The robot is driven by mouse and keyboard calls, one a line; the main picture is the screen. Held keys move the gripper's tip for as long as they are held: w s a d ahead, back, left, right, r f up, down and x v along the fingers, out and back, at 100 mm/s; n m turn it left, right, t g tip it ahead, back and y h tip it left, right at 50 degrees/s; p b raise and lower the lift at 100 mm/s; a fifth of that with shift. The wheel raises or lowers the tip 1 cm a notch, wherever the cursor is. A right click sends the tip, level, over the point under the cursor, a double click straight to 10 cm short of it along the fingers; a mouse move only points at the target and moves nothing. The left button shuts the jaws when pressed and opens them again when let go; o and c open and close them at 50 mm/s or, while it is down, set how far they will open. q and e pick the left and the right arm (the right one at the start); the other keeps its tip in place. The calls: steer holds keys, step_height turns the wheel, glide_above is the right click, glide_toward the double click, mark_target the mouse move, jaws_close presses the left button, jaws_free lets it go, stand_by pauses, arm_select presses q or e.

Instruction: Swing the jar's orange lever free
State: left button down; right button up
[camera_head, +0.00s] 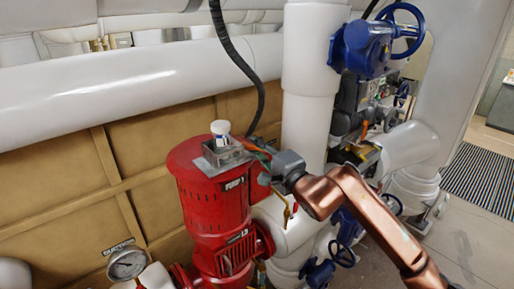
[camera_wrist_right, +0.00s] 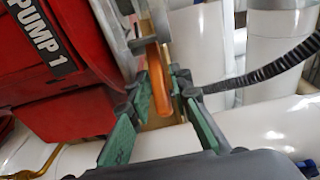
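The orange lever (camera_wrist_right: 158,86) reaches down from the metal part in the right wrist view, between the green pads of my right gripper (camera_wrist_right: 164,88). The pads stand on both sides of it, with a gap showing, and it does not look squeezed. In the head view my right gripper (camera_head: 262,152) is at the right side of the clamp, and the lever is mostly hidden there. My left gripper is not in view.
The red pump (camera_head: 212,205) labelled PUMP 1 is right under the clamp. A black hose (camera_head: 240,68) hangs behind, beside a thick white vertical pipe (camera_head: 308,100). A blue valve (camera_head: 365,48) is at the upper right. A gauge (camera_head: 127,263) is at the lower left.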

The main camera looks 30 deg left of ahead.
steer(key=shift+w+d, duration=0.1)
steer(key=shift+d, duration=0.2)
steer(key=v, duration=0.7)
steer(key=shift+s+d, duration=0.2)
steer(key=shift+s, duration=0.1)
